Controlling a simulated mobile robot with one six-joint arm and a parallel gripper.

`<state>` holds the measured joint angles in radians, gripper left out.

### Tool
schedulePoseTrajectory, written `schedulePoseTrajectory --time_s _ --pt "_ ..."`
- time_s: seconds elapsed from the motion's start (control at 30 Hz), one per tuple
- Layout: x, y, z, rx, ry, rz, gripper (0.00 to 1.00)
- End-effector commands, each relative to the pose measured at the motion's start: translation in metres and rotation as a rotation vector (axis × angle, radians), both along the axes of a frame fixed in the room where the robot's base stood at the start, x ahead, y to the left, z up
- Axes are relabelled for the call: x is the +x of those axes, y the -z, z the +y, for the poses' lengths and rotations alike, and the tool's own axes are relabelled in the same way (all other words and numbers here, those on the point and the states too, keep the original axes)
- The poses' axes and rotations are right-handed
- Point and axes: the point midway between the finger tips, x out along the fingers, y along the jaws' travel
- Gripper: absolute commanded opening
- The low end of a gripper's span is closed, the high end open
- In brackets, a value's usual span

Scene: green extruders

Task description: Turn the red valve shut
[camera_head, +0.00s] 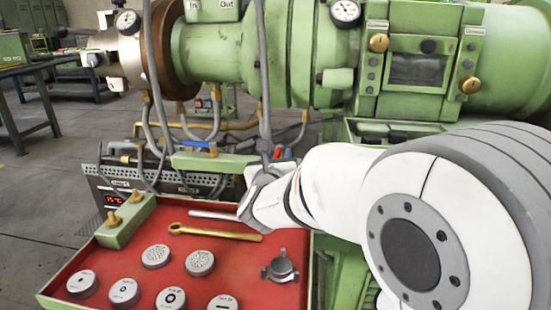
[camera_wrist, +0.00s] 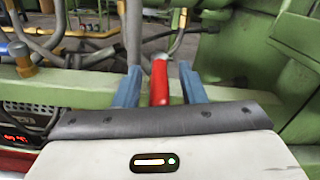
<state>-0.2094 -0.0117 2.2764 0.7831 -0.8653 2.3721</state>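The red valve handle (camera_wrist: 159,82) shows in the wrist view as a short red bar pointing at my gripper. It lies between the two blue fingers of my gripper (camera_wrist: 160,88), with a visible gap on each side. The gripper is open and holds nothing. In the head view, my gripper (camera_head: 264,168) is at the end of my white arm, by the pipes below the green extruder. A small red piece of the valve handle (camera_head: 278,152) shows beside it there. The rest of the valve is mostly hidden behind my gripper.
The green extruder (camera_head: 225,50) runs across the top, with pipes and hoses below it. A red tray (camera_head: 225,280) holds round discs, a brass wrench (camera_head: 215,232) and a grey bar. A green beam (camera_wrist: 75,90) passes close behind the fingers. Open floor lies at left.

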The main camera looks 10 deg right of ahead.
Motion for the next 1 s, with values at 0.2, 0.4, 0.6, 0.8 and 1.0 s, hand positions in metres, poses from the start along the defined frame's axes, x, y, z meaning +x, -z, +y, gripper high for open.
schedulePoseTrajectory --time_s 0.2,0.4,0.6,0.8,1.0 --pt "-0.0003 -0.0001 0.0001 0.000 0.000 0.000 0.29" --pt "-0.0004 -0.0001 0.0002 0.000 0.000 0.000 0.12" --pt "-0.0004 0.0000 0.0001 0.000 0.000 0.000 0.00" --pt "-0.0005 0.0000 0.0002 0.000 0.000 0.000 0.00" --pt "0.0011 0.0002 -0.0011 0.000 0.006 0.000 0.00"
